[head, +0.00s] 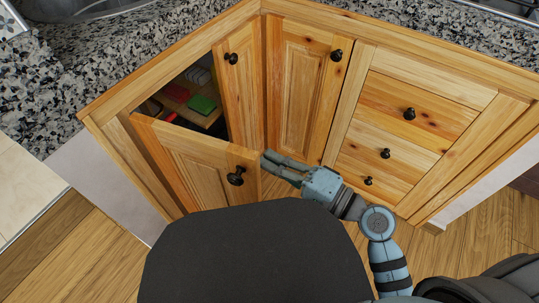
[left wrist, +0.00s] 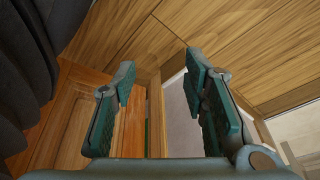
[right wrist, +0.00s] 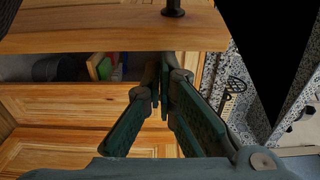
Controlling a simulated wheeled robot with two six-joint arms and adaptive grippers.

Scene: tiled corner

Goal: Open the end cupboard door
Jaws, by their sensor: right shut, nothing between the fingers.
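The end cupboard door (head: 196,165) is the wooden door at the left of the corner. It stands partly open, swung out from the frame, with a black knob (head: 236,176) near its free edge. My right gripper (head: 267,160) is shut and empty, its fingertips just beside the door's free edge; I cannot tell if they touch. In the right wrist view the closed fingertips (right wrist: 163,75) are near the cupboard opening, below a wooden panel (right wrist: 110,32) with a black knob (right wrist: 173,8). My left gripper (left wrist: 160,75) is open and empty, low near wood panels; the head view does not show it.
Inside the cupboard, a green item (head: 202,104) and other items sit on a shelf. A second corner door (head: 305,85) and several drawers (head: 405,115) are closed. A speckled stone counter (head: 110,65) overhangs above. Wooden floor (head: 75,255) is clear at the lower left.

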